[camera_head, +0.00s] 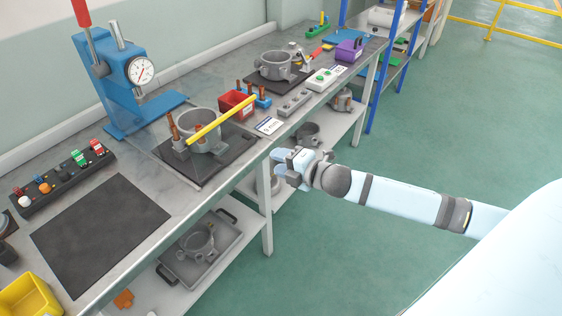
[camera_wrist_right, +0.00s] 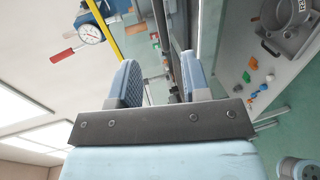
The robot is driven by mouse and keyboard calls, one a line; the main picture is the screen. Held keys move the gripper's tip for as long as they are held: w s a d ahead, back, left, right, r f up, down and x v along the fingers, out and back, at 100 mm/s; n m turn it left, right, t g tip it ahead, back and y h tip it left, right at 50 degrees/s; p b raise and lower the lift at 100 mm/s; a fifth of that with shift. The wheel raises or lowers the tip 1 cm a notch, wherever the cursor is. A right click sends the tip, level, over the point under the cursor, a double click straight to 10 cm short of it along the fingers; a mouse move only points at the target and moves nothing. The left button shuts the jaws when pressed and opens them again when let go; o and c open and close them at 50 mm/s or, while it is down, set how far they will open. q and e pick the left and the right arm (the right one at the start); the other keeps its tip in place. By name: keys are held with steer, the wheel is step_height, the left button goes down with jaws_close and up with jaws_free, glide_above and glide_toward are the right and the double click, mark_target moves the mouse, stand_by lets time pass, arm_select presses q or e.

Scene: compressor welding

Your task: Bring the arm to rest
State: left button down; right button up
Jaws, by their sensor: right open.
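My right gripper (camera_head: 281,171) is at the front edge of the workbench in the head view, beside the bench and apart from the parts on it. Its arm comes in from the right. In the right wrist view the two blue fingers (camera_wrist_right: 158,84) stand apart with nothing between them. My left gripper does not show in either view.
The grey workbench (camera_head: 165,187) carries a blue press with a dial gauge (camera_head: 141,71), a compressor housing on a black mat (camera_head: 205,157), a yellow bar (camera_head: 222,119) and a red bin (camera_head: 236,104). A lower shelf holds a tray (camera_head: 226,226). The green floor (camera_head: 440,130) at right is clear.

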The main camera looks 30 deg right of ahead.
stand_by(0.3)
steer(key=s+a+f+m+g+h, duration=0.1)
steer(key=s+a+f+m+g, duration=0.1)
steer(key=s+a+f+m, duration=0.65)
steer(key=s+a+f+m+g+h, duration=0.15)
steer(key=s+a+f+m, duration=0.45)
steer(key=s+f+m, duration=0.65)
arm_select(q)
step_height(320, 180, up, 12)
steer(key=p, duration=1.3)
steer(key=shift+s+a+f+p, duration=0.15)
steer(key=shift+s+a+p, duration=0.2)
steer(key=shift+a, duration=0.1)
arm_select(e)
step_height(320, 180, up, 15)
steer(key=s+d+n, duration=0.1)
steer(key=n, duration=0.1)
steer(key=shift+d, duration=0.25)
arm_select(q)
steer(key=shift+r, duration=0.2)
